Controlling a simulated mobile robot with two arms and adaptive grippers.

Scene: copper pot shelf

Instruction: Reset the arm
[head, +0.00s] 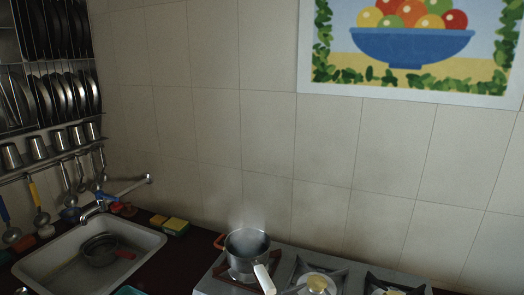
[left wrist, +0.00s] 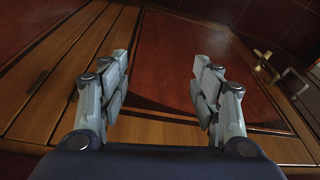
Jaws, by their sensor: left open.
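My left gripper (left wrist: 160,90) shows in the left wrist view with its two fingers spread wide apart and nothing between them. Beyond it are wooden cabinet fronts with a reddish-brown panel (left wrist: 185,70). The fingers do not appear to touch the cabinet. Neither gripper shows in the head view. My right gripper is not in either view.
A steaming pot (head: 246,262) with a white handle stands on the stove (head: 215,284). A sink (head: 150,243) holds a dark pan (head: 100,250). Sponges (head: 175,226) lie beside it. Utensils and cups hang at left. Metal cabinet handles (left wrist: 296,82) show in the left wrist view.

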